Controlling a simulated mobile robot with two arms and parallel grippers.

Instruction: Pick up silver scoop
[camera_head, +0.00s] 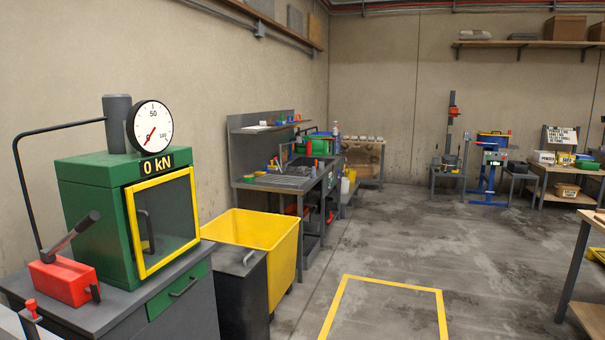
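I cannot make out a silver scoop in the head view. Small items on the grey sink bench (312,183) by the left wall and on the far work tables are too small to tell apart. Neither of my grippers is in view.
A green press (90,205) with a dial and a red hand pump (64,281) stand on a cabinet at left. A yellow bin (281,235) stands beyond it. A yellow floor outline (393,284) lies ahead on open concrete. A table (580,255) edges in at right.

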